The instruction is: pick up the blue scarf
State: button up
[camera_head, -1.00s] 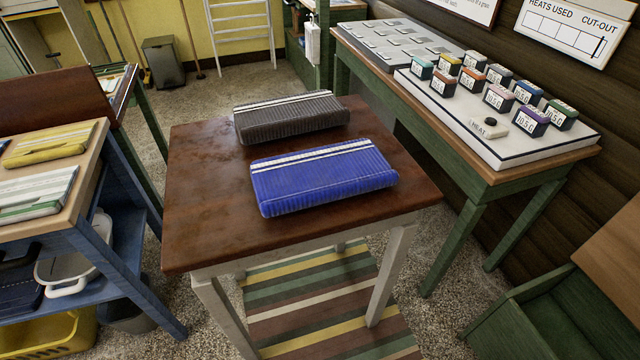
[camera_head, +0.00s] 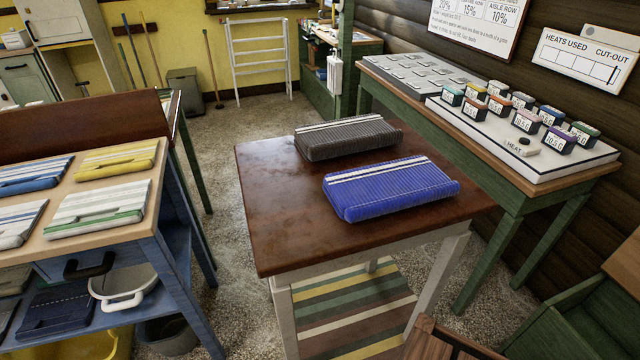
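The blue scarf (camera_head: 392,189) lies folded flat on the brown wooden table (camera_head: 268,213), with white stripes along its far side. It is on the near right part of the tabletop. A folded dark grey-brown scarf (camera_head: 347,138) with white stripes lies just behind it, to the left. My gripper is not in view, and nothing covers the blue scarf.
A blue bench (camera_head: 150,252) with folded striped cloths stands at the left. A green table (camera_head: 513,190) with several small labelled blocks stands at the right by the dark wall. A striped mat (camera_head: 350,310) lies under the brown table. Speckled floor (camera_head: 225,135) is open behind.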

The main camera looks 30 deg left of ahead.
aim_at(356, 195)
jog(key=i+j+u, duration=0.15)
jog(key=u, duration=0.35)
jog(key=i+j+u, duration=0.25)
jog(key=u, duration=0.2)
jog(key=k+j+z, duration=0.2)
jog(key=j, duration=0.15)
jog(key=j+z, duration=0.25)
jog(key=k+j, duration=0.05)
jog(key=j, duration=0.05)
